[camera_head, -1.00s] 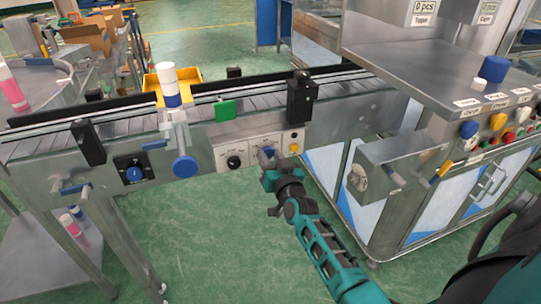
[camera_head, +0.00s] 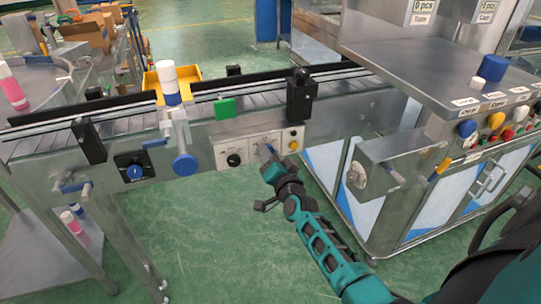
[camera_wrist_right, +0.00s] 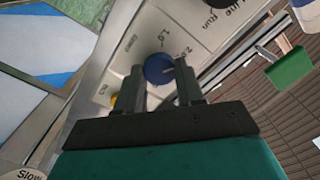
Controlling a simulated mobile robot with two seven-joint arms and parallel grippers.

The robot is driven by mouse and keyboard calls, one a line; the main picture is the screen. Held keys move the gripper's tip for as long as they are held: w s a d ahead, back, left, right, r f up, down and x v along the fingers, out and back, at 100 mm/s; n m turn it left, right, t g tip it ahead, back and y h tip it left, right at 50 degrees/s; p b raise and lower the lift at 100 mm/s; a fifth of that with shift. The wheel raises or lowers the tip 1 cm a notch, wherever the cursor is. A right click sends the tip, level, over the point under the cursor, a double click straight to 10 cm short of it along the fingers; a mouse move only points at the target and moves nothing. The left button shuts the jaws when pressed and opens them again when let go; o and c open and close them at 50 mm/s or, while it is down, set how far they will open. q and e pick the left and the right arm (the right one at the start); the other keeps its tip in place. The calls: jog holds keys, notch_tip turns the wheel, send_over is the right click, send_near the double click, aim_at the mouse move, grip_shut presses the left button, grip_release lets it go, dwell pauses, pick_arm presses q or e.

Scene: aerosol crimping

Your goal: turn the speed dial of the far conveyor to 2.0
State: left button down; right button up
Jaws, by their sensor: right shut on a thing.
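The control panel (camera_head: 232,150) on the conveyor's side carries a small blue speed dial. In the right wrist view the blue dial (camera_wrist_right: 158,69) sits on a pale plate with printed marks, among them "1.0" and what looks like a "2". My right gripper (camera_head: 267,156) reaches the panel from below right. In the right wrist view its two fingers (camera_wrist_right: 162,84) are at either side of the dial, shut on it. In the head view my gripper mostly hides this dial. The dial's exact setting cannot be read. My left gripper is not in view.
A black dial (camera_head: 233,160) and a yellow button (camera_head: 293,145) flank the gripper on the panel. Another blue dial (camera_head: 134,172) on a black plate and a blue knob (camera_head: 185,165) are further left. A steel machine (camera_head: 400,150) stands at right.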

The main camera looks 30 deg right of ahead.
dwell(0.3)
jog(key=o, duration=1)
jog(key=shift+o, duration=0.2)
jog(key=shift+s, duration=0.1)
jog(key=p+v, duration=0.1)
jog(key=v, duration=1.1)
jog(key=shift+s+a, duration=0.15)
jog(key=shift+s, duration=0.2)
jog(key=s+a+f+n+g+y, duration=0.6)
jog(key=s+a+f+n, duration=0.4)
jog(key=s+a+n, duration=0.2)
jog(key=shift+a+f+n+g, duration=0.3)
jog(key=shift+a+n, duration=0.5)
jog(key=shift+a, duration=0.3)
